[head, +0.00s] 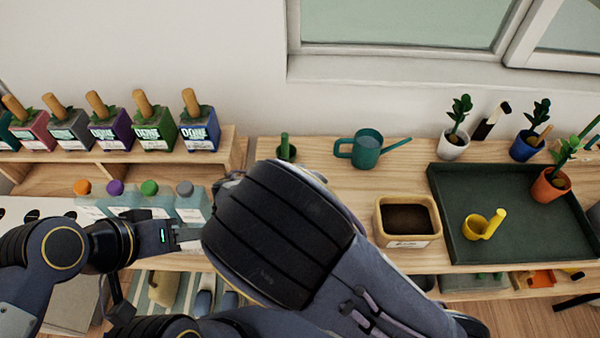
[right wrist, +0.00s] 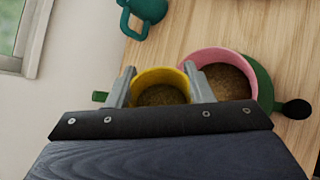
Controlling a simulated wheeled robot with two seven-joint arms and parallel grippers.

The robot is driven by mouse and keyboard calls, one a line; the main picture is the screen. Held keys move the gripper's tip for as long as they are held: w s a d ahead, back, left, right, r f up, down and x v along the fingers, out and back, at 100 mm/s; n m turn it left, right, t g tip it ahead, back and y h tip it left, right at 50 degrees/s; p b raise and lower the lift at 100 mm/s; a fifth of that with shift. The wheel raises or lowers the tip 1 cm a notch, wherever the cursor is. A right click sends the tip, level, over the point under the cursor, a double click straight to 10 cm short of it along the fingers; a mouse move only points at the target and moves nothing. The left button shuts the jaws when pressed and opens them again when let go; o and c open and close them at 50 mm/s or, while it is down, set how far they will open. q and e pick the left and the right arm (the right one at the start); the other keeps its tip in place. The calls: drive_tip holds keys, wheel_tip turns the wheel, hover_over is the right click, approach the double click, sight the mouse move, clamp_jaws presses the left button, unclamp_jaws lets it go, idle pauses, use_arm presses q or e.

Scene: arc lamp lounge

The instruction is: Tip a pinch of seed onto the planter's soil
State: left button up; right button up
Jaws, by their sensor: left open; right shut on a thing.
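The planter (head: 407,241), a tan square pot with dark soil (head: 407,218), stands on the wooden bench in the head view. My right gripper (right wrist: 160,70) is shut on a yellow cup (right wrist: 160,76) in the right wrist view, one finger on each side. Brown seed-like grains show inside it. A pink-rimmed bowl (right wrist: 222,53) with similar brown contents is close beside it; I cannot tell whether they touch. In the head view my right arm hides this gripper and cup. My left gripper (head: 190,237) is open near the bottles at left and seems empty.
A dark green tray (head: 455,190) at right holds a yellow scoop (head: 474,227) and an orange plant pot (head: 550,187). A teal watering can (head: 367,149) stands behind the planter. Seed boxes (head: 155,130) line the left shelf. Bare bench lies between can and planter.

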drive_tip(key=shift+r+n+g+h+p, duration=0.4)
drive_tip(key=shift+r+n+h+p, duration=0.3)
drive_tip(key=shift+p, duration=1.35)
drive_tip(key=shift+n+h+p, duration=0.4)
drive_tip(key=shift+h+p, duration=0.05)
drive_tip(key=shift+h, duration=0.05)
drive_tip(key=shift+r+n+g+h+p, duration=0.3)
drive_tip(key=shift+r+n+h+p, duration=0.15)
drive_tip(key=shift+p, duration=0.4)
drive_tip(key=shift+n+h, duration=0.35)
drive_tip(key=shift+h, duration=0.2)
drive_tip(key=shift+n, duration=0.3)
drive_tip(key=shift+r, duration=0.15)
drive_tip(key=shift+r+p, duration=0.45)
drive_tip(key=shift+r, duration=1.5)
